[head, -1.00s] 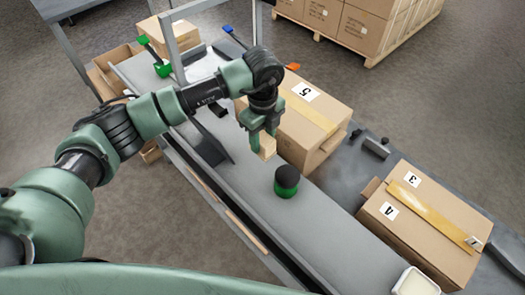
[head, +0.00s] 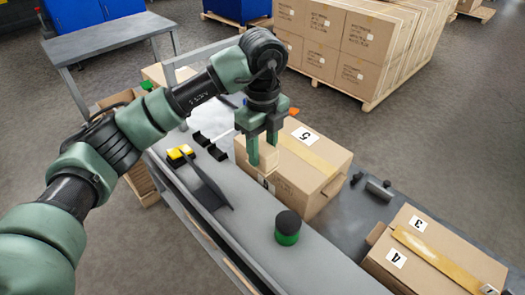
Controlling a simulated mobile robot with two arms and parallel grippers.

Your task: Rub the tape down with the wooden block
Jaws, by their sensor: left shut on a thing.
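My left gripper (head: 262,162) is shut on the pale wooden block (head: 266,174), which partly blends with the carton behind it. The gripper points down at the left end of the carton marked 5 (head: 325,172). A strip of tan tape (head: 312,154) runs along the top of that carton. I cannot tell whether the block touches the carton. A second carton, marked 3 and 4 (head: 395,280), has a wider yellowish tape strip (head: 435,256) across its top. My right gripper is not in view.
A black and green round object (head: 287,228) stands on the grey bench (head: 248,235) in front of the carton. Black holders and a yellow item (head: 180,153) are at the left. A dark metal piece (head: 379,188) lies between the cartons. A stacked pallet (head: 350,45) stands behind.

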